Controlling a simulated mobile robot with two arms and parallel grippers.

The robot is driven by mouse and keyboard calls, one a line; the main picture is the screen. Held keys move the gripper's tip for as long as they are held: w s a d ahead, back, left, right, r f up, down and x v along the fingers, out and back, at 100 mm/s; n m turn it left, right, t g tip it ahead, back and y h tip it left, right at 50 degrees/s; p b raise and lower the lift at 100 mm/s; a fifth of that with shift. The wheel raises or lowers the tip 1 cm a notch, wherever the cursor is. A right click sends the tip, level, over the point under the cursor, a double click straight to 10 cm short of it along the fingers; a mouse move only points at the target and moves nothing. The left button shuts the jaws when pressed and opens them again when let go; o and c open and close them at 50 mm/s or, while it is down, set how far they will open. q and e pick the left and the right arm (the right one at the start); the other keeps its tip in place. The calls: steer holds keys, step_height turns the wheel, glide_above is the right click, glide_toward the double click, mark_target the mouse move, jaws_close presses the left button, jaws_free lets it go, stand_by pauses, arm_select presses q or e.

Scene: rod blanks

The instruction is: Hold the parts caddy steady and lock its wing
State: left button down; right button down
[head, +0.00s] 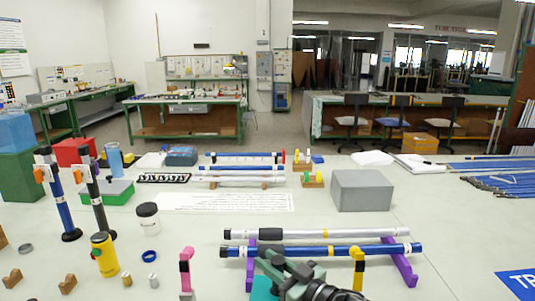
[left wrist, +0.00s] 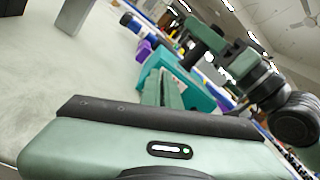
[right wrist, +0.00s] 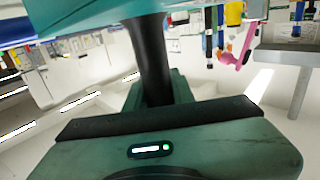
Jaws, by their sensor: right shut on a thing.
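The teal parts caddy (head: 264,288) is at the bottom centre of the head view, mostly hidden by my right gripper (head: 290,270). In the right wrist view the caddy's teal body (right wrist: 95,16) fills the top left, and my right gripper is shut around a dark upright post (right wrist: 153,60) attached to it. In the left wrist view the teal caddy (left wrist: 196,92) lies just beyond my left gripper (left wrist: 165,85). The left fingers look close together; whether they are open or touch the caddy is unclear. I cannot make out the wing or its lock.
Behind the caddy, a blue rod (head: 320,250) and a silver rod (head: 310,234) lie across purple supports (head: 402,266). A pink post (head: 186,268) and a yellow post (head: 358,268) stand either side. A yellow bottle (head: 104,255) stands left. A grey box (head: 362,191) is farther back.

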arm_select(q)
steer(key=shift+s+d+f, duration=0.1)
steer(key=shift+s+d, duration=0.05)
steer(key=shift+d, duration=0.35)
steer(key=shift+d+r, duration=0.5)
steer(key=shift+d, duration=0.15)
steer(key=shift+r, duration=0.15)
stand_by(0.4)
steer(key=shift+r, duration=0.3)
steer(key=shift+s+a, duration=0.2)
steer(key=shift+s, duration=1.3)
steer(key=shift+s+a, duration=0.2)
steer(key=shift+s, duration=1.3)
